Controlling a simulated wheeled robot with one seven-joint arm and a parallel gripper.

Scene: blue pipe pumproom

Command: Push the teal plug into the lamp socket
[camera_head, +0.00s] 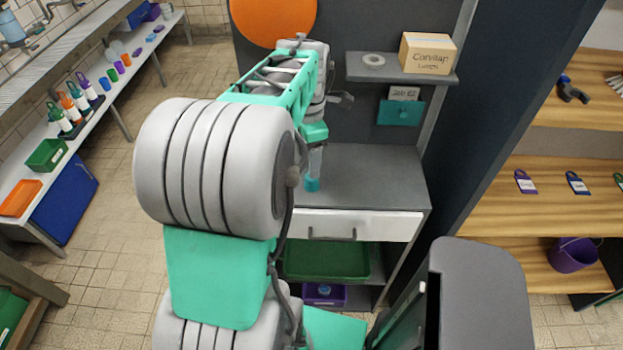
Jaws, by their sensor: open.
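My gripper (315,157) points down over the grey counter (373,178), partly hidden by my arm. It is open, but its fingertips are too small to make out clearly. A small teal-blue piece (312,185) shows right at its lower end, at the left part of the counter. It may be the teal plug; I cannot tell whether it touches the fingers or sits in anything. I cannot make out the lamp socket; my arm covers part of the counter and back panel.
A white drawer (375,224) is under the counter. A grey cabinet (478,290) stands at front right.

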